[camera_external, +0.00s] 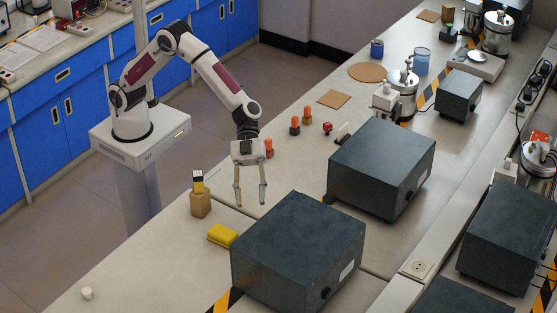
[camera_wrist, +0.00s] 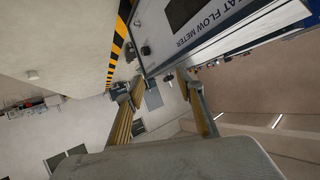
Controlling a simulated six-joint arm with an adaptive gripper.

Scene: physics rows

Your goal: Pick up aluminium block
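My gripper (camera_external: 250,196) hangs above the bench, left of the front dark grey box, with its two fingers apart and nothing between them. In the wrist view my gripper (camera_wrist: 159,85) also shows open and empty. I cannot tell for sure which thing is the aluminium block. A small pale cylinder-like piece (camera_external: 87,293) stands alone at the bench's front left, well away from my gripper. Several small blocks stand behind my gripper, among them an orange-topped one (camera_external: 307,115) and a red one (camera_external: 327,128).
A large dark grey box (camera_external: 290,250) stands right of my gripper, with another (camera_external: 385,165) behind it. A yellow piece (camera_external: 222,235) and a brown block with a yellow-and-black item (camera_external: 199,200) lie nearby. The front left bench is mostly clear.

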